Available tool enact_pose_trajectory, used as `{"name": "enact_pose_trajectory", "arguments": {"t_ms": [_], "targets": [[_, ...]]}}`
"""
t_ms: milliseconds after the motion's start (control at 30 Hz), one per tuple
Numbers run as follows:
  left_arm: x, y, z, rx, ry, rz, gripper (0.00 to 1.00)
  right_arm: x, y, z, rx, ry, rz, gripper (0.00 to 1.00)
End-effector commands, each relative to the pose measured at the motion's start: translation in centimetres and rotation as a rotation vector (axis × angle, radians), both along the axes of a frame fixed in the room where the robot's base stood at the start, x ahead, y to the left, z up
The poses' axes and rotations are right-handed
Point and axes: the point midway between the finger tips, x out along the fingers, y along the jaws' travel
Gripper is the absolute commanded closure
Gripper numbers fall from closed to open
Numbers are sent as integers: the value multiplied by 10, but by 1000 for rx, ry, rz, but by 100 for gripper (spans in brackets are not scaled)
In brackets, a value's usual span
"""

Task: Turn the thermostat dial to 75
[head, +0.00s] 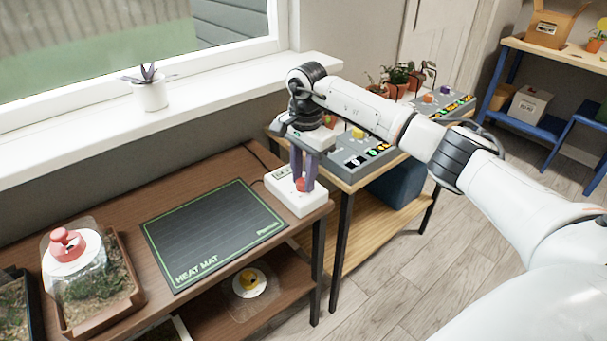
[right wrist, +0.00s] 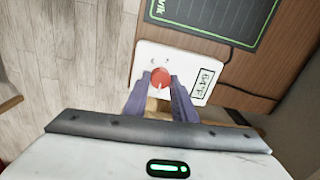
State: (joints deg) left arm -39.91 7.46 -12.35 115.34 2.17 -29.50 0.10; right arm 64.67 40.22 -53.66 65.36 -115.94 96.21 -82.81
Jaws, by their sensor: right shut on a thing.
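The white thermostat box (head: 313,205) sits at the right end of the brown table, beside the heat mat. Its red dial (head: 300,185) is between the purple fingers of my right gripper (head: 304,183), which points down from above. In the right wrist view the fingers are shut on the red dial (right wrist: 160,78), one on each side. A small display (right wrist: 204,83) on the box seems to read 64°F, turned sideways. A white mark shows on the dial. My left gripper is not in view.
The black heat mat (head: 210,236) lies flat left of the thermostat. A covered terrarium tray (head: 92,310) stands at the far left. A grey sorting panel (head: 350,168) and potted plants (head: 397,76) are on the wooden table behind. A windowsill (head: 190,110) runs along the wall.

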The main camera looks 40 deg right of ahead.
Motion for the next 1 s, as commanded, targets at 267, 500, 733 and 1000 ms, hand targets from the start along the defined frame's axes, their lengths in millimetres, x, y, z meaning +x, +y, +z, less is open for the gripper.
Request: {"name": "enact_pose_trajectory", "arguments": {"t_ms": [267,500,733,1000], "targets": [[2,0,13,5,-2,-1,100,-1,0,3,0,1,-224,98],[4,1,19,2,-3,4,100,-1,1,3,0,0,-452,98],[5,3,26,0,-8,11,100,-1,1,3,0,0,-671,98],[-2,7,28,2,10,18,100,-1,2,3,1,-1,-928,98]]}}
